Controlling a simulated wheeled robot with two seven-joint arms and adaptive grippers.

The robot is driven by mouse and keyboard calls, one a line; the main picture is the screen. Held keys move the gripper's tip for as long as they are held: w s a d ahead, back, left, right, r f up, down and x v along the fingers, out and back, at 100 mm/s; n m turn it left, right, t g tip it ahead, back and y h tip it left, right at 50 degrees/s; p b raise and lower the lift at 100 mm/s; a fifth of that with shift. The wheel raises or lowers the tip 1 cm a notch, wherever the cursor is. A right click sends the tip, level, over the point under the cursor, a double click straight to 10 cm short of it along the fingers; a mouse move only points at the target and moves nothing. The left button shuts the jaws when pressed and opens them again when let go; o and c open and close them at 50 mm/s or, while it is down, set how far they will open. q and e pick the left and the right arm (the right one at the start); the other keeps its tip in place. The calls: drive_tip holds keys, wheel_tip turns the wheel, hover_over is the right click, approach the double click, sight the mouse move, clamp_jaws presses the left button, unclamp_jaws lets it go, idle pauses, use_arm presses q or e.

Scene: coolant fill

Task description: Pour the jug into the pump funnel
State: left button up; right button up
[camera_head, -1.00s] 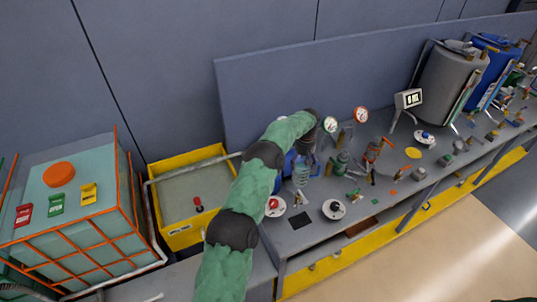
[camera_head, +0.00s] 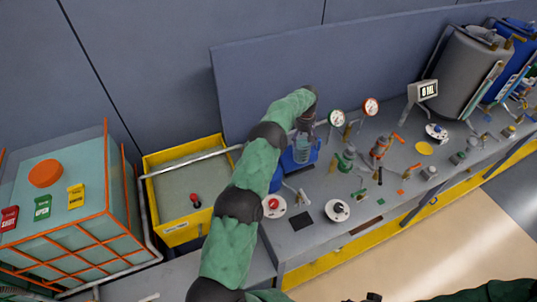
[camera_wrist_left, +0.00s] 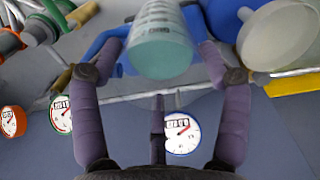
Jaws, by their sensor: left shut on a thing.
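The jug (camera_head: 303,149) is a clear container with a pale teal tint, beside a blue fixture (camera_head: 301,163) on the bench. My left gripper (camera_head: 306,128) is shut on it; the forearm hides part of the grip. In the left wrist view the jug (camera_wrist_left: 160,42) sits between the two dark fingers of the left gripper (camera_wrist_left: 158,62), with blue parts behind it. A translucent pale cup (camera_wrist_left: 279,36), possibly the funnel, is at the upper right there; I cannot tell for sure. My right gripper is not clearly seen; only part of the right arm shows at the lower right.
A yellow-rimmed basin (camera_head: 184,145) and a caged teal tank (camera_head: 75,205) stand to the left. Gauges (camera_head: 336,118), a small display (camera_head: 423,90), valves and loose fittings crowd the bench to the right. A blue-grey panel (camera_head: 380,70) stands behind. The floor in front is clear.

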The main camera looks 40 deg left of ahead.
use_arm(q)
drive_tip(key=shift+s+a, duration=0.3)
drive_tip(key=shift+a, duration=0.05)
drive_tip(key=shift+s+a+f+t+h, duration=0.1)
drive_tip(key=shift+s+a+t+h, duration=0.25)
drive_tip(key=shift+t+h, duration=0.2)
drive_tip(key=shift+s+a+r+t+h, duration=0.2)
drive_tip(key=shift+s+t+h, duration=0.1)
drive_tip(key=shift+t+h, duration=0.05)
drive_tip(key=shift+s+a+t+h+b, duration=0.3)
drive_tip(key=shift+s+t+b, duration=0.1)
drive_tip(key=shift+b, duration=0.3)
drive_tip(key=shift+s+a+f+t+h+b, duration=0.2)
drive_tip(key=shift+s+a+t+h+b, duration=0.65)
drive_tip(key=shift+b, duration=2.8)
drive_tip(key=shift+s+a+f+t+h+b, duration=0.15)
drive_tip(key=shift+s+a+t+h+b, duration=0.65)
drive_tip(key=shift+b, duration=2.8)
